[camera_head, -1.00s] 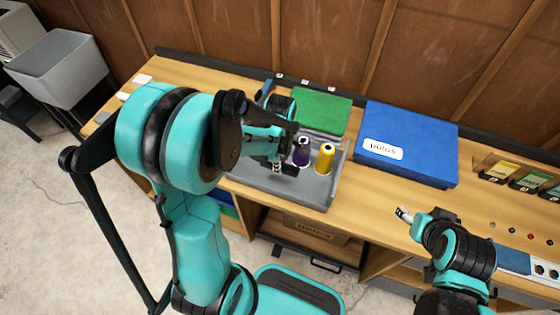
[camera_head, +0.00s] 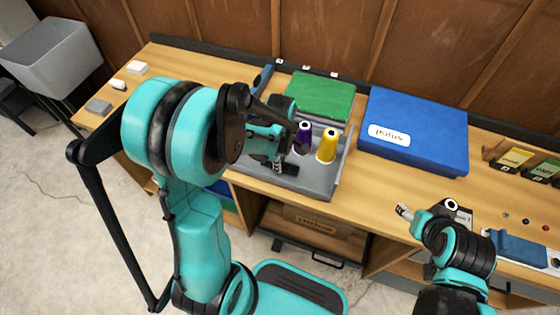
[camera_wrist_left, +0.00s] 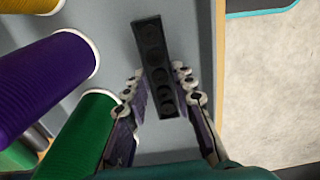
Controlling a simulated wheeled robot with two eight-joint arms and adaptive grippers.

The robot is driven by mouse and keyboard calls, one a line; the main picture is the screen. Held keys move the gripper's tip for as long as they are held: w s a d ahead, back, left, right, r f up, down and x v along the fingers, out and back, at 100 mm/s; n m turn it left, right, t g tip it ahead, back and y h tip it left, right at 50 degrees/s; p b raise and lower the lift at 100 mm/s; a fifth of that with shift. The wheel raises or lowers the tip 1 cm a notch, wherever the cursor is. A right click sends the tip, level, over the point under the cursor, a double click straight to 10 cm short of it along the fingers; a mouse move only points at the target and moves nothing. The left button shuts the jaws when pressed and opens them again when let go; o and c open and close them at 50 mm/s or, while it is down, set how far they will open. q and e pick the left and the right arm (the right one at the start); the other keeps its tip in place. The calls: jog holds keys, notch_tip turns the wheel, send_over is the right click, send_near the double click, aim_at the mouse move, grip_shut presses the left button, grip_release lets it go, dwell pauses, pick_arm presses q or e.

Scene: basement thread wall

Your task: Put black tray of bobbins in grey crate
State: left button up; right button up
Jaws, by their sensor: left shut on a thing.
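The small black tray of bobbins (camera_wrist_left: 155,65), a narrow strip with round wells, shows between the fingers of my left gripper (camera_wrist_left: 165,108) in the left wrist view. The gripper is shut on its near end. In the head view the left gripper (camera_head: 279,163) is over the shallow grey tray (camera_head: 312,187) on the bench, and the black tray (camera_head: 287,168) is partly hidden there. A grey crate (camera_head: 50,62) stands at the far left, beyond the bench. My right gripper (camera_head: 404,211) is over the bench's front right; its fingers are too small to judge.
Purple (camera_head: 304,138) and yellow (camera_head: 327,145) thread cones stand in the grey tray beside my left gripper. A green cone (camera_wrist_left: 82,135) is close to the left finger. A green box (camera_head: 320,95) and a blue box (camera_head: 412,130) lie behind and to the right.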

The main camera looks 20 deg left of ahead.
pick_arm(q)
jog(key=o, duration=1)
jog(key=shift+r, duration=0.1)
notch_tip(320, 180, up, 12)
jog(key=shift+f, duration=0.1)
jog(key=s+d+r+m+t, duration=0.1)
jog(key=s+m+t, duration=0.1)
jog(key=m, duration=0.4)
jog(key=s+d+r+m+t, duration=0.1)
jog(key=s+m+t, duration=0.1)
jog(key=s+m, duration=0.2)
jog(key=s+d+r+m+t, duration=0.1)
jog(key=s+m+t, duration=0.1)
jog(key=m, duration=0.6)
jog(key=shift+s+d+r+m+t, duration=0.15)
jog(key=shift+s+d+m+t, duration=0.2)
jog(key=shift+t, duration=0.25)
jog(key=shift+a, duration=0.1)
